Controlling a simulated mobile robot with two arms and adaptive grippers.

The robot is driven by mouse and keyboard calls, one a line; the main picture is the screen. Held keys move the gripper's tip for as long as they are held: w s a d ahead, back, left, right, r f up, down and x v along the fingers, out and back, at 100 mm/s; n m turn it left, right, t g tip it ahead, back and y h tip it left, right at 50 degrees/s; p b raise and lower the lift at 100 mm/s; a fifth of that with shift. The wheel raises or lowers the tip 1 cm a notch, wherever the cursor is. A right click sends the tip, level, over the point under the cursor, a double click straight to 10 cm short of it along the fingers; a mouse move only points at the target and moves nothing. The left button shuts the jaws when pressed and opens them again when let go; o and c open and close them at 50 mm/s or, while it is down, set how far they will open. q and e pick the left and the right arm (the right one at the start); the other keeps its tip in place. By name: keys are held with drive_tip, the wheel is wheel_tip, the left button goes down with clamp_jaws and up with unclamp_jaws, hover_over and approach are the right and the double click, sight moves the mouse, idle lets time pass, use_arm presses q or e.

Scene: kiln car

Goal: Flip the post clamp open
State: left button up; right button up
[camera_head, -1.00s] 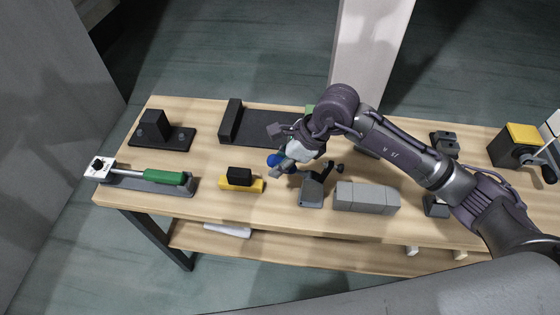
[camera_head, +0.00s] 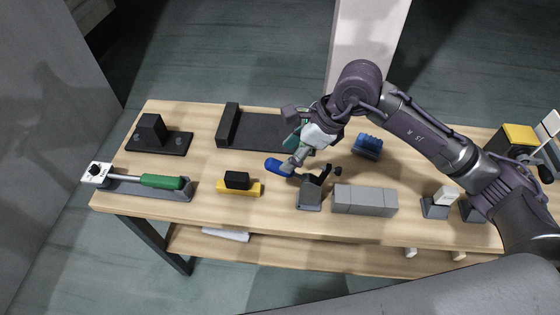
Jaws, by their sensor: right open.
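A small dark grey clamp (camera_head: 311,192) stands near the front edge of the wooden bench, left of a grey block; I take it to be the post clamp. A black knob (camera_head: 337,171) sticks out at its upper right. A blue handle (camera_head: 278,167) points left from its upper side and seems to belong to it. My right gripper (camera_head: 297,162) is open just above and behind the clamp, close to the blue handle's right end. Whether it touches is unclear. The gripper and wrist hide part of the clamp's top. My left gripper is out of view.
A green-handled tool (camera_head: 160,181) lies on a grey base at left. A yellow piece with a black block (camera_head: 238,183), a black tray (camera_head: 250,130) and a grey block (camera_head: 365,199) flank the clamp. A blue block (camera_head: 367,146) stands behind right. Bare wood lies left of the clamp.

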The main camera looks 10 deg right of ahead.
drive_tip(key=v, duration=0.5)
drive_tip(key=shift+d+r, duration=0.1)
idle(0.7)
